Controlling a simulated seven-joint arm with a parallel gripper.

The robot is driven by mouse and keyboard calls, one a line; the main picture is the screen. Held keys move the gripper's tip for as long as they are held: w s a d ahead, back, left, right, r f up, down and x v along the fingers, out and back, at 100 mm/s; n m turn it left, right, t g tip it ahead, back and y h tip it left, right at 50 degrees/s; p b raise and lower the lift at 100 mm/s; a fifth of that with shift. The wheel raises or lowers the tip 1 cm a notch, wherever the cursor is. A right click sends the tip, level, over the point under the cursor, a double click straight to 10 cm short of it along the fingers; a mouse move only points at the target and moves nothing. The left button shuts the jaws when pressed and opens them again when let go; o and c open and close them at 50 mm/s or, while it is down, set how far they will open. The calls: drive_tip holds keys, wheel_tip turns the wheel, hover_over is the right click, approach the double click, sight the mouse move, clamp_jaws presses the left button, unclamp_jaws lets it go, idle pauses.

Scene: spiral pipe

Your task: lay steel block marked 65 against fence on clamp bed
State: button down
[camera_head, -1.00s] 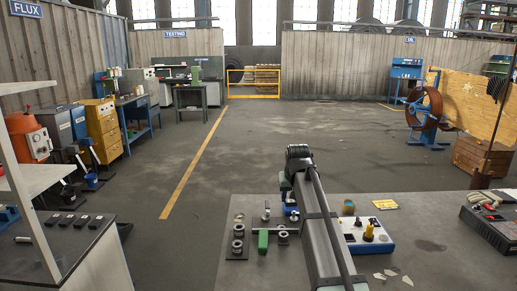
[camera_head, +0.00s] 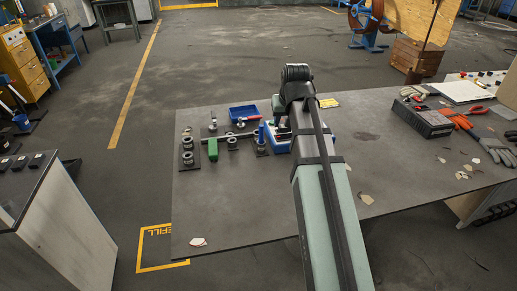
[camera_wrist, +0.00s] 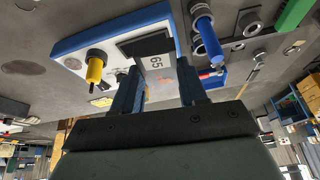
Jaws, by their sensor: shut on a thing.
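My gripper (camera_wrist: 160,88) is shut on the steel block marked 65 (camera_wrist: 156,68), with one dark blue finger on each side of it. In the wrist view the block is a pale grey piece with its number turned sideways. It overlaps a dark pad (camera_wrist: 148,45) on a white, blue-edged unit with a yellow knob (camera_wrist: 95,70); I cannot tell whether it touches. In the head view my arm hides the gripper, the block and much of the blue-edged unit (camera_head: 280,146). I cannot clearly make out the fence.
A blue upright cylinder (camera_wrist: 208,40) stands close beside the unit. Left of my arm are a green block (camera_head: 212,149), several dark rings on small bases (camera_head: 187,158) and a blue tray (camera_head: 244,114). A dark box (camera_head: 425,120) and gloves (camera_head: 495,148) lie farther right. The table front-left is mostly clear.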

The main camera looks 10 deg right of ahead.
hover_over(281, 162)
drive_tip(key=s, duration=0.2)
drive_tip(key=f, duration=0.2)
drive_tip(key=shift+n, duration=0.7)
drive_tip(key=shift+w+f, duration=0.2)
drive_tip(key=shift+f, duration=4.7)
drive_tip(key=shift+f, duration=0.1)
drive_tip(key=c, duration=0.6)
unclamp_jaws()
drive_tip(key=v, duration=1.1)
drive_tip(key=shift+d+r, duration=0.25)
drive_tip(key=shift+r, duration=0.15)
drive_tip(key=shift+o, duration=0.4)
drive_tip(key=shift+s+r, duration=0.1)
drive_tip(key=shift+r, duration=0.15)
